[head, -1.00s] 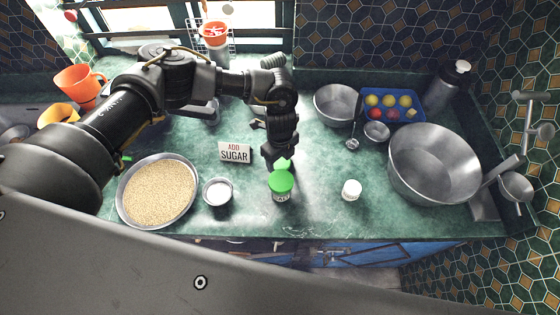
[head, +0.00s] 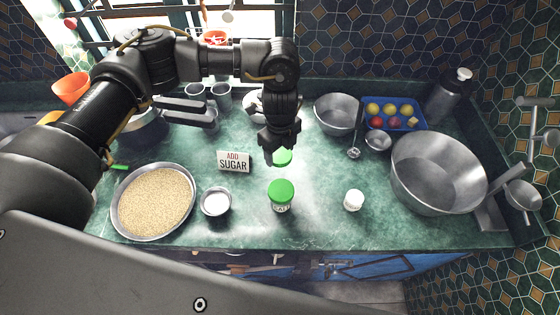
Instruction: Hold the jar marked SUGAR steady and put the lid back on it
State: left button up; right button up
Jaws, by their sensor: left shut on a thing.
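My left gripper (head: 274,156) points down over the middle of the counter, its fingers shut on a small green lid (head: 284,158), which they partly cover. A small jar (head: 281,204) with a green top stands upright in front of it, apart from the gripper; its label is too small to read surely but looks like SALT. A small white jar or tub (head: 353,200) stands to the right. I cannot make out a jar marked SUGAR. My right gripper is not in view.
A sign reading ADD SUGAR (head: 233,160), a small bowl of white grains (head: 216,203) and a wide pan of grain (head: 115,215) are at left. Metal bowls (head: 437,200) and a blue tray (head: 416,126) are at right. Counter between the jars is clear.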

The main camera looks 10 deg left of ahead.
pick_arm(q)
jog(key=shift+r, duration=0.6)
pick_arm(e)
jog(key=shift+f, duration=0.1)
pick_arm(q)
jog(key=shift+a, duration=0.1)
jog(key=s+a+r+n+b, duration=0.1)
jog(key=s+a+r+n, duration=0.2)
jog(key=a+n, duration=0.2)
jog(key=s+a+r+n+b, duration=0.1)
jog(key=s+a+r+n, duration=0.2)
jog(key=a+n, duration=0.3)
jog(key=shift+a+r+n, duration=0.3)
jog(key=shift+r+n, duration=0.5)
jog(key=shift+n, duration=0.7)
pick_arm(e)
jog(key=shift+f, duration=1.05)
